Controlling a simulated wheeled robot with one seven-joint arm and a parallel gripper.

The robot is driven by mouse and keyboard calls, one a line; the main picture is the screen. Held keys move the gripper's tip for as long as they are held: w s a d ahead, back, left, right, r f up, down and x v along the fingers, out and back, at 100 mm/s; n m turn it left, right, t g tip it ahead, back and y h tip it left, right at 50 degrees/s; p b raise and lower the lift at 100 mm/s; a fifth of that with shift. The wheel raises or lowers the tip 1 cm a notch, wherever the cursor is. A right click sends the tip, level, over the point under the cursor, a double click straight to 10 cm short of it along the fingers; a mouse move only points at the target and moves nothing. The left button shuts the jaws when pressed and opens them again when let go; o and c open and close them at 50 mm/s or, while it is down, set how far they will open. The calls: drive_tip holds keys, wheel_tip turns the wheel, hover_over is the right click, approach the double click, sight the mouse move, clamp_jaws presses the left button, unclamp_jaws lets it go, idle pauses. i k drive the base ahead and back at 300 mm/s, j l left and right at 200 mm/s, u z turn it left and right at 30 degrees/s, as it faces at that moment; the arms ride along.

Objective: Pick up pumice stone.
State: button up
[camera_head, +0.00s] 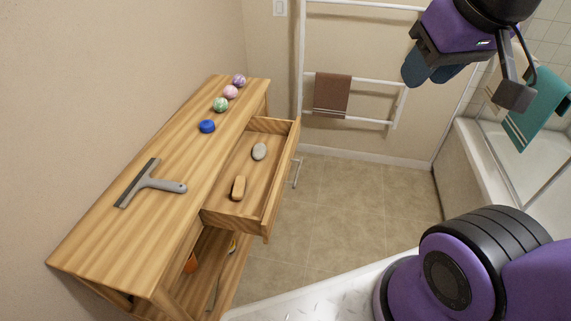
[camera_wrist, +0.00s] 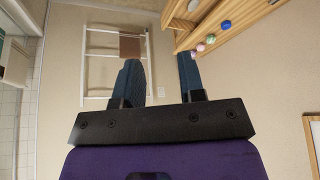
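A grey oval stone, which looks like the pumice stone (camera_head: 259,151), lies in the open drawer (camera_head: 271,192) of the wooden table, toward the drawer's far end. A small tan block or brush (camera_head: 238,187) lies nearer in the same drawer, apart from the stone. My gripper (camera_head: 431,75) is raised at the upper right, well away from the drawer. In the wrist view, my gripper (camera_wrist: 161,78) has its two blue fingers apart with nothing between them, so it is open.
A towel rack (camera_head: 352,119) with a brown towel (camera_head: 332,93) stands behind. Tiled floor (camera_head: 350,205) right of the drawer is clear.

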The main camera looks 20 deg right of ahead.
sight(259, 151)
drive_tip(key=i+l+u, duration=0.5)
drive_tip(key=i+l, duration=0.25)
